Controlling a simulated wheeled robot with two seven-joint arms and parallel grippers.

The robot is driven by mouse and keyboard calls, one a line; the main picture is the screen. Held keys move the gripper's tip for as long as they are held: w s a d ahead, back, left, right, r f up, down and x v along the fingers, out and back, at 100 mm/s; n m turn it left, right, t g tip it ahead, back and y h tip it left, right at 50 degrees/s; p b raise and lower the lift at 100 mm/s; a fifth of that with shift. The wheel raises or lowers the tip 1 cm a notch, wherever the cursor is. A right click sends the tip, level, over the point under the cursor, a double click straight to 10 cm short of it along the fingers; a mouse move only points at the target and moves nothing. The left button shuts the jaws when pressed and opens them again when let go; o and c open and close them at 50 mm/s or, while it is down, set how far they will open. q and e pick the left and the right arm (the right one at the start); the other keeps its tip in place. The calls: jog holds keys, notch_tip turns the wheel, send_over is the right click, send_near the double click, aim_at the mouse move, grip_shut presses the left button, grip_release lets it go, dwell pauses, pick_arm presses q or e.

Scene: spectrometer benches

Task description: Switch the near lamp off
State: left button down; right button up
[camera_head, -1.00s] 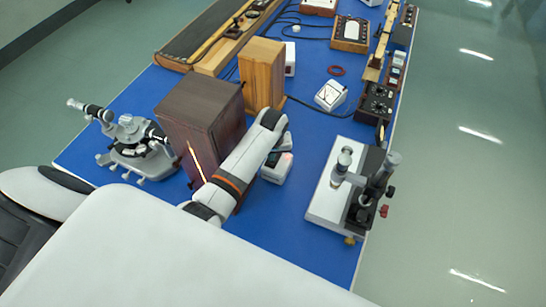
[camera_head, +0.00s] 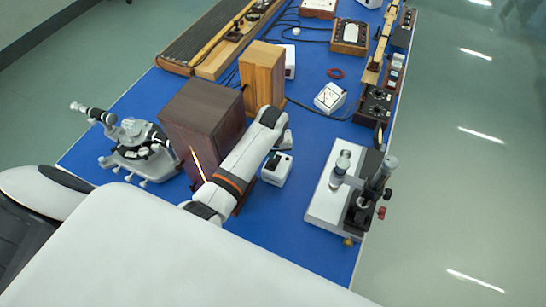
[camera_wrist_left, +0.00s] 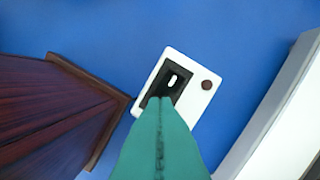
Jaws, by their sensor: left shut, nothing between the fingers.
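The near lamp is the dark brown wooden housing (camera_head: 205,112) with a bright vertical slit (camera_head: 197,163) in its front. Beside it on the blue bench is a small white switch box (camera_head: 275,172). In the left wrist view this box (camera_wrist_left: 205,75) has a black recess with a white rocker (camera_wrist_left: 173,80) and a dark red-brown round indicator (camera_wrist_left: 206,85), which looks unlit. My left gripper (camera_head: 284,139) is shut and empty over the box. Its teal fingertips (camera_wrist_left: 160,101) overlap the recess's near end; I cannot tell whether they touch. My right gripper is out of view.
A lighter wooden housing (camera_head: 262,75) stands behind the near lamp. A grey optical instrument (camera_head: 137,145) is at left, and a white-based instrument (camera_head: 325,207) is at right. A white meter (camera_head: 330,97) and cables lie farther back. Blue bench is clear in front of the box.

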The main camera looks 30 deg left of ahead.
aim_at(272, 164)
pick_arm(q)
jog(key=shift+r, duration=1.9)
